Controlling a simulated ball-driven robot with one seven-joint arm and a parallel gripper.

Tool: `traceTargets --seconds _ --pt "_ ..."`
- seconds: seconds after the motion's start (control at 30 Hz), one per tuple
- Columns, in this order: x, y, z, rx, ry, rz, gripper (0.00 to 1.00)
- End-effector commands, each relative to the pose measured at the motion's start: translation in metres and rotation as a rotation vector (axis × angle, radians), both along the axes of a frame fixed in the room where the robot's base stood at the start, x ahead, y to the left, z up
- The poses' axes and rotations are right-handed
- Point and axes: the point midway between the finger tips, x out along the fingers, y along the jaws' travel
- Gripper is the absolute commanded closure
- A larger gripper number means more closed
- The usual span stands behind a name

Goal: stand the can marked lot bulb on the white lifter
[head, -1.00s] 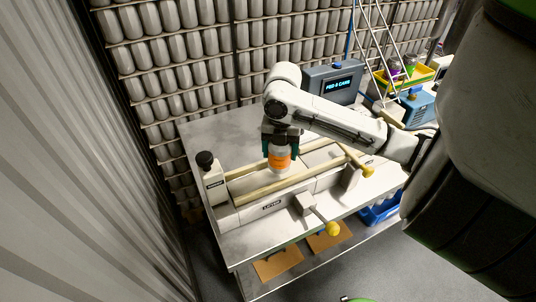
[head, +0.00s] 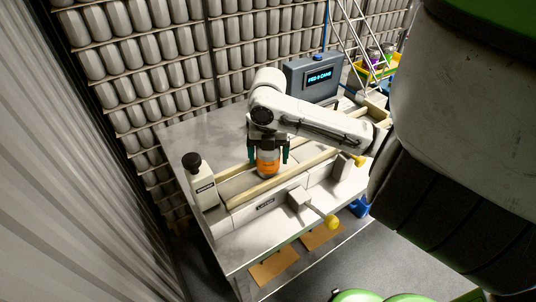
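A can with an orange band (head: 267,167) stands upright between the two cream rails of the seamer, behind the front block labelled LIFTER (head: 265,205). Its lot marking is too small to read. My gripper (head: 268,158) points down over the can. Its teal fingers are spread, one on each side of the can, with a gap showing beside it. The gripper body hides the can's top. The white lifter surface under the can is mostly hidden by the can and the front rail (head: 262,190).
A lever with a yellow knob (head: 332,222) sticks out at the front, and a black knob (head: 191,161) tops the left post. A display box (head: 316,78) stands behind right. The table's back left (head: 195,135) is clear. Shelves of cans line the back.

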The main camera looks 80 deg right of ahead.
Motion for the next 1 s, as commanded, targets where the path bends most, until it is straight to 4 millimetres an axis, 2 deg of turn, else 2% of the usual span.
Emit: traceTargets --seconds 0.03,0.1,0.47,0.57,0.8,1.0 --pt "0.000 0.000 0.000 0.000 0.000 0.000 0.09" --pt "0.000 0.000 0.000 0.000 0.000 0.000 0.03" --pt "0.000 0.000 0.006 -0.001 0.000 0.000 0.03" --pt "0.001 -0.001 0.019 -0.003 -0.002 0.001 0.03" --pt "0.001 -0.001 0.070 -0.005 -0.003 0.003 0.03" --pt "0.000 -0.001 0.105 -0.004 0.001 0.002 0.03"
